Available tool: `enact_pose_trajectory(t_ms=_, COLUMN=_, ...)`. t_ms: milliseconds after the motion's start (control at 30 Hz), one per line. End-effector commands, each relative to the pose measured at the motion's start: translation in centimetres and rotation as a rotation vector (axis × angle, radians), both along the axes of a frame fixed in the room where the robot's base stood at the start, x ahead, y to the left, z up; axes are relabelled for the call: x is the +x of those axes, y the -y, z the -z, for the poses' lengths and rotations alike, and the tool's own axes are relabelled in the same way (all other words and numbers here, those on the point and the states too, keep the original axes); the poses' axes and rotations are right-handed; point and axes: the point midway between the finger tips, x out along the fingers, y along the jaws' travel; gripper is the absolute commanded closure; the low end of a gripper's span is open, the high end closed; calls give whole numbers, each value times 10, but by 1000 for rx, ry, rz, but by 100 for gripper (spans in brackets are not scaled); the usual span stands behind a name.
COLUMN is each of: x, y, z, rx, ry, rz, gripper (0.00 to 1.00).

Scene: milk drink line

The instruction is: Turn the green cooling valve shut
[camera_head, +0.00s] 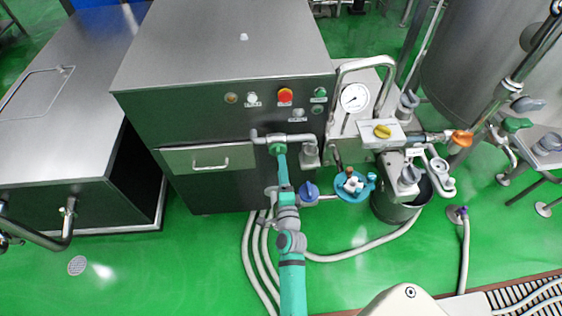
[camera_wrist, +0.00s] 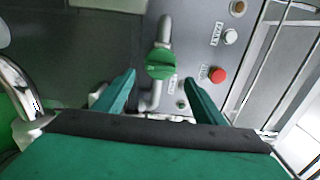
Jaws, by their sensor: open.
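The green cooling valve (camera_wrist: 160,65) is a round knob with a raised bar, set on a bent metal pipe. In the wrist view it sits just beyond and between my fingertips, with the bar running roughly crosswise. In the head view the green valve (camera_head: 277,149) hangs at the pipe on the front of the dark cabinet, partly hidden by my arm. My gripper (camera_wrist: 160,78) is open and empty, its two green fingers apart on either side. In the head view my gripper (camera_head: 281,167) points up at the knob; its fingers cannot be told apart there.
A red button (camera_wrist: 218,75) and the cabinet panel lie close to the right of the fingers in the wrist view. In the head view a blue knob (camera_head: 309,191), a blue-rimmed fitting (camera_head: 353,184) and a pressure gauge (camera_head: 355,97) stand right of my arm. Hoses (camera_head: 262,250) lie on the floor.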

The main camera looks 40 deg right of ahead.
Motion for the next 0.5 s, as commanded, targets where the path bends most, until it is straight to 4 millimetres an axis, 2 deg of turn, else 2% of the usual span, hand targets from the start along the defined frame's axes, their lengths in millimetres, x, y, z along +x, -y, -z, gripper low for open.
enact_pose_trajectory(t_ms=200, x=-31, y=-19, z=1, rx=1, ry=-2, rz=-1, gripper=36)
enact_pose_trajectory(t_ms=500, x=-47, y=-29, z=0, rx=1, ry=1, rz=0, gripper=36)
